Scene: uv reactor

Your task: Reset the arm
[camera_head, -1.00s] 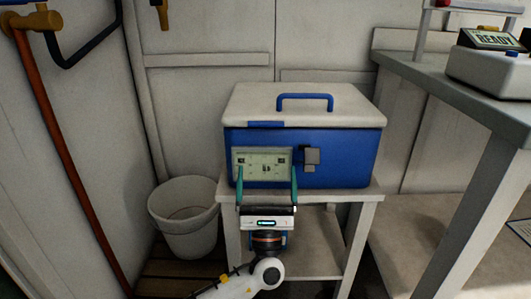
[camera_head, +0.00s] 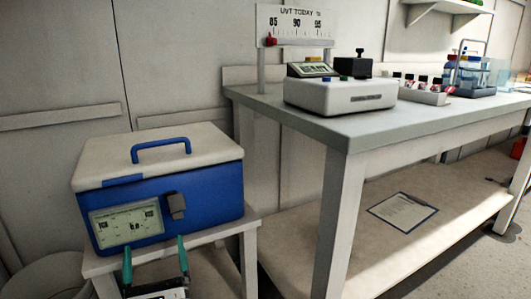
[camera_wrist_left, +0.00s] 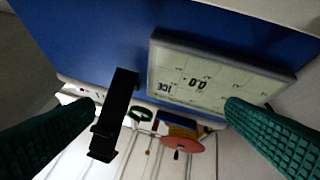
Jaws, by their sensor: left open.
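My left gripper (camera_head: 155,262) is at the lower left of the head view, its two green fingers apart and empty, in front of the blue cooler box (camera_head: 215,190). In the left wrist view the same green fingers (camera_wrist_left: 162,112) stand wide apart at both sides. Between and beyond them are the box's display panel (camera_wrist_left: 210,80) and a dark latch (camera_wrist_left: 117,112). The box has a closed white lid with a blue handle (camera_head: 160,148) and sits on a small white stand (camera_head: 250,232). My right gripper is not in view.
A grey bench (camera_head: 350,128) stands to the right, with a white instrument (camera_head: 340,96), a scale sign (camera_head: 295,24) and a sample rack (camera_head: 425,95) on it. A white bucket (camera_head: 45,280) is at the lower left.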

